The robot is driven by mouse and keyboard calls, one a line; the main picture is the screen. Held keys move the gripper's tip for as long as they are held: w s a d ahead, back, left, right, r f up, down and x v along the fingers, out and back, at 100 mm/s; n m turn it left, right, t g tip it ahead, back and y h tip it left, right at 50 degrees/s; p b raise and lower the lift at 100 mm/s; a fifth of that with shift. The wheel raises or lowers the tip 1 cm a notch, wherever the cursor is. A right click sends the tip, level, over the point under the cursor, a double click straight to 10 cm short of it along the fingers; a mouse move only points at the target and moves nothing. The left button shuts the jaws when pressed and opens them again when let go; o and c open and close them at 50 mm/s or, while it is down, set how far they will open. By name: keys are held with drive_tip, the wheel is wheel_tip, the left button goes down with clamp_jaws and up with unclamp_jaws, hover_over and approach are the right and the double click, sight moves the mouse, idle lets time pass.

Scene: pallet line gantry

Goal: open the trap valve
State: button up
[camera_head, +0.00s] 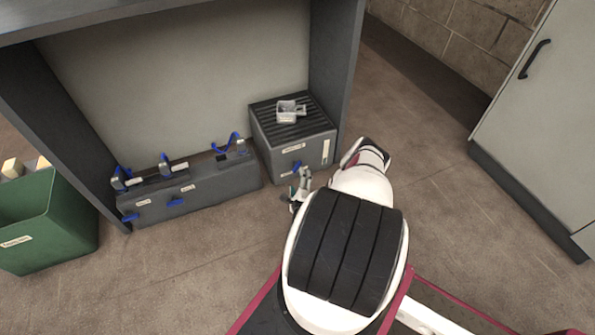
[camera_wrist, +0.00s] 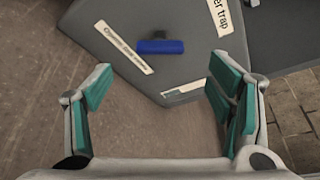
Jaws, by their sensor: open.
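A grey box (camera_head: 290,150) with a black ribbed top stands at the right end of the recess. One label on it ends in "er trap" (camera_wrist: 219,14) in the wrist view. A blue valve handle (camera_head: 297,167) is on its front face. In the wrist view the blue handle (camera_wrist: 160,47) lies crosswise, beside a long white label (camera_wrist: 124,47). My gripper (camera_head: 301,188) is just in front of the box. In the wrist view my gripper (camera_wrist: 160,78) is open and empty, with the handle ahead of its teal fingertips and apart from them.
A long grey manifold (camera_head: 222,178) with several blue levers stands left of the box. A small clear container (camera_head: 290,111) sits on the box top. A green bin (camera_head: 50,222) is at the left, a grey cabinet (camera_head: 545,130) at the right.

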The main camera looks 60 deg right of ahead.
sight(297, 168)
drive_tip(key=b+x, duration=0.2)
drive_tip(key=x, duration=0.6)
drive_tip(key=c, duration=1.2)
